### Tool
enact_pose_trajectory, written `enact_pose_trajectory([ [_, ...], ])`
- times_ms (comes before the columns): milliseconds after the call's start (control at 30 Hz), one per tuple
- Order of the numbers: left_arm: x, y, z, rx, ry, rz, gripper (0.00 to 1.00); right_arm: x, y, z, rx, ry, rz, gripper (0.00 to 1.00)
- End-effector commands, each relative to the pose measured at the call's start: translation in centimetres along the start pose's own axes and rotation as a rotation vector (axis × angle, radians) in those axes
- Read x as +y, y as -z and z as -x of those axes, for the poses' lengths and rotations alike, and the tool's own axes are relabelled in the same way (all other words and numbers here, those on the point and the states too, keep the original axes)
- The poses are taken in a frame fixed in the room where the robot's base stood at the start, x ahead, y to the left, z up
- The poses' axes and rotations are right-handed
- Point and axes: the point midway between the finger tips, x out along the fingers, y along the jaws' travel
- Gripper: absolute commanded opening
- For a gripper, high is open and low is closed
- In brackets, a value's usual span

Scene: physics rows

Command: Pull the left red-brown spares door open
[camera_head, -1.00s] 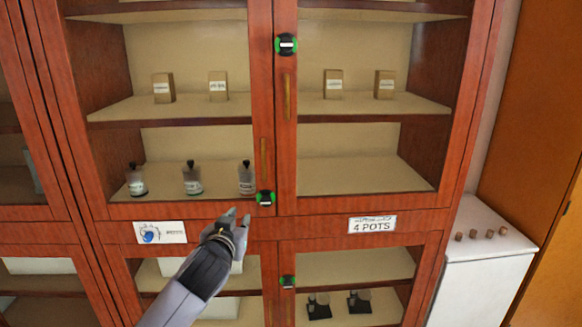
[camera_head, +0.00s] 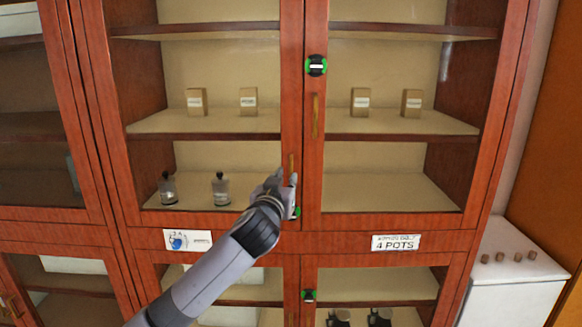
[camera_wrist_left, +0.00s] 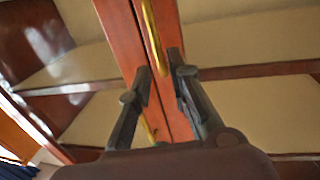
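The left red-brown glazed door (camera_head: 205,223) of the upper cabinet is shut against the right door (camera_head: 395,219). Its short brass handle (camera_head: 291,163) is on its right stile, low down. My left gripper (camera_head: 286,178) is in front of that stile, at the handle's lower part, which it partly hides. In the left wrist view my gripper (camera_wrist_left: 159,62) has its two fingers apart. A lower brass piece (camera_wrist_left: 148,130) shows between the fingers, and a longer brass handle (camera_wrist_left: 152,38) runs above their tips. Contact cannot be told. My right gripper is not in view.
A green-ringed black disc (camera_head: 316,66) is on the right door's stile; another (camera_head: 309,296) is below. Small boxes (camera_head: 248,98) and bottles (camera_head: 221,188) stand on shelves behind the doors. A white cabinet (camera_head: 510,270) stands at the right.

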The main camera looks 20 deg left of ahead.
Motion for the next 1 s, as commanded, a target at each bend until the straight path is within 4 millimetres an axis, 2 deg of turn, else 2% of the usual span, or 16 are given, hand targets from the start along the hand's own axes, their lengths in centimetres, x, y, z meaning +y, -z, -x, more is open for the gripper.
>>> enact_pose_trajectory([
  [200, 0.0, 0.2, -3.6, -0.001, 0.001, -0.001, 0.18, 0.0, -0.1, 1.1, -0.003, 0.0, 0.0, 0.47],
  [400, 0.0, 0.1, -5.5, 0.0, 0.001, 0.0, 0.18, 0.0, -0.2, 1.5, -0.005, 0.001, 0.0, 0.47],
  [833, 0.0, 0.0, -6.2, 0.0, -0.001, 0.0, 0.18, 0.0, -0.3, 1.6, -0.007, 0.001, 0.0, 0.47],
  [1000, 0.0, 0.0, -6.2, 0.0, -0.001, 0.0, 0.07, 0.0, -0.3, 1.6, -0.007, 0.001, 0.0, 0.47],
])
